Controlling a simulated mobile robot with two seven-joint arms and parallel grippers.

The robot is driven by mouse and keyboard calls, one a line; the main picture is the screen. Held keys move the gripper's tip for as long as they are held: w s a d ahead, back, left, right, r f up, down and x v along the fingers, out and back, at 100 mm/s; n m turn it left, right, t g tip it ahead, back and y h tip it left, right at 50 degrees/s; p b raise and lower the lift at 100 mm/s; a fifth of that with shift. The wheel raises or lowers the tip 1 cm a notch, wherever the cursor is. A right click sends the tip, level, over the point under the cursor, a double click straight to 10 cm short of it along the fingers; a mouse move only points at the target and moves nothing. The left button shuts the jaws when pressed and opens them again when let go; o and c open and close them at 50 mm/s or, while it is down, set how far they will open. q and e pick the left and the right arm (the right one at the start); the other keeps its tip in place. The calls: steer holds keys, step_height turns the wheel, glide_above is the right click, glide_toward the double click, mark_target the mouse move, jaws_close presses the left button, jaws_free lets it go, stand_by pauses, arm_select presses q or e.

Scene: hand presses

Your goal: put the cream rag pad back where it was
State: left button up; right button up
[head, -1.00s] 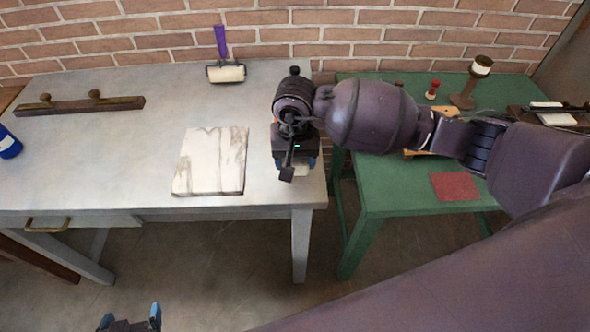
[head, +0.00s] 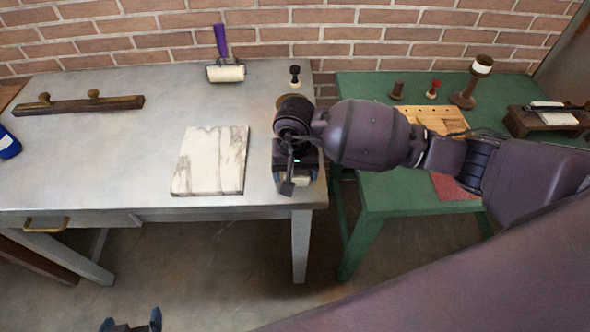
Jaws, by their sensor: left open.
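My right gripper (head: 297,178) points down over the right end of the grey table, its wrist hiding most of what is beneath. I cannot tell whether the pad touches the tabletop. My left gripper (head: 131,324) is open and empty at the bottom edge, in front of the table and away from everything.
The grey table (head: 90,165) carries a marbled slab (head: 211,160), a purple-handled roller (head: 224,60), a wooden bar (head: 78,106) and a black-knobbed tool (head: 295,76). The green table (head: 375,215) holds a pegboard (head: 437,119), a red mat (head: 453,187) and small stamps.

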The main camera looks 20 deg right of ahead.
steer(key=shift+o, duration=0.7)
steer(key=shift+r, duration=0.15)
step_height(320, 180, up, 12)
steer(key=shift+a, duration=0.1)
stand_by(0.4)
